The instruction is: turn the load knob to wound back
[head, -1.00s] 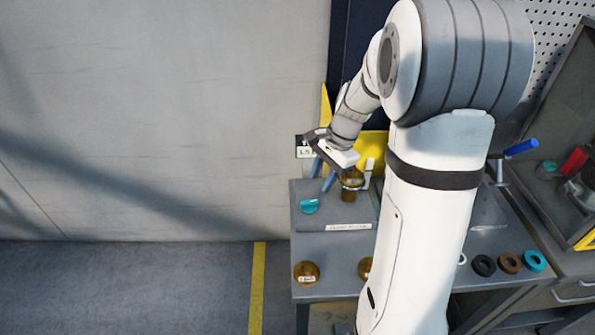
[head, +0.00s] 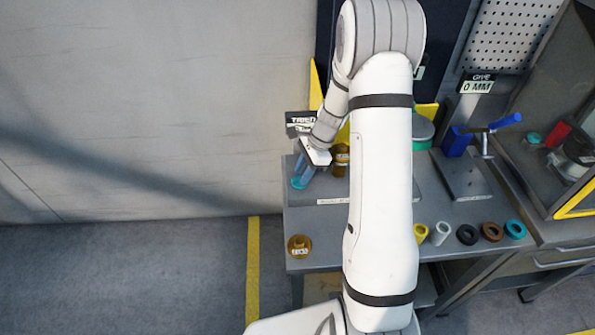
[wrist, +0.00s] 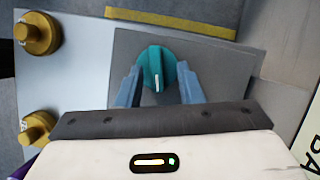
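A teal knob (wrist: 157,68) with a raised grip bar and a white mark sits on a dark grey plate (wrist: 205,62). The white mark lies on the gripper side of the bar. My gripper (wrist: 160,80) is open, its two blue fingers on either side of the knob, with the bar between them and apart from both. In the head view the knob (head: 297,183) is partly hidden below my gripper (head: 303,172) at the bench's left end. No lettering on the knob is readable, so I cannot tell its setting.
Two brass knobs (wrist: 37,33) (wrist: 38,127) stand at the left in the wrist view. A brass fitting (head: 341,160) is just right of my gripper. A sign (head: 300,122) stands behind it. Several coloured rings (head: 467,234) and a blue-handled tool (head: 488,132) are at the right.

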